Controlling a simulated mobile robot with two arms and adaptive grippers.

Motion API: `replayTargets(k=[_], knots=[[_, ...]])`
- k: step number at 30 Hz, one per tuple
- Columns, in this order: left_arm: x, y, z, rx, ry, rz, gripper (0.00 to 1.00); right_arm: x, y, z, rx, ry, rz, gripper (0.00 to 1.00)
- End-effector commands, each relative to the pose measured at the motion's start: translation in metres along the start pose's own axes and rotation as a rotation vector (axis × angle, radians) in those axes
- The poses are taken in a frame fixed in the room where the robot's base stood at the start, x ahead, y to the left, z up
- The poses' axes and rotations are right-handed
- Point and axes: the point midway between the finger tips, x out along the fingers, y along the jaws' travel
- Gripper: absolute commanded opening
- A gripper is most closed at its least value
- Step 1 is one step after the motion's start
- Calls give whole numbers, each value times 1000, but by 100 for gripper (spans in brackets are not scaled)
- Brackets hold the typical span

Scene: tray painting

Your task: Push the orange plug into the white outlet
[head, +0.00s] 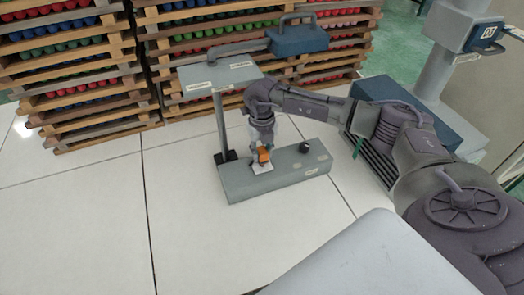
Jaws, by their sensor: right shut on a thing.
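The orange plug (263,155) is small in the middle of the head view, low over the white outlet (262,168). The outlet sits on top of a long grey box (235,186) on the floor. My right gripper (262,148) points down from above and is shut on the plug. The plug overlaps the outlet in the picture, and I cannot tell how deep it is in. My left gripper is not in view.
A black knob (304,147) stands on the grey box, right of the outlet. Behind the box, a post (220,122) carries a light panel (220,75). Stacked wooden trays (75,70) line the back. The tiled floor (90,220) at left is clear.

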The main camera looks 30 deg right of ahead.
Motion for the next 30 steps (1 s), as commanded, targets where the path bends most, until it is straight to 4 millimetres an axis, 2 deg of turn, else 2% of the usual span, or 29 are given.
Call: replayTargets(k=[30], knots=[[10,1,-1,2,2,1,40,13,0,0,0,0,0,0]])
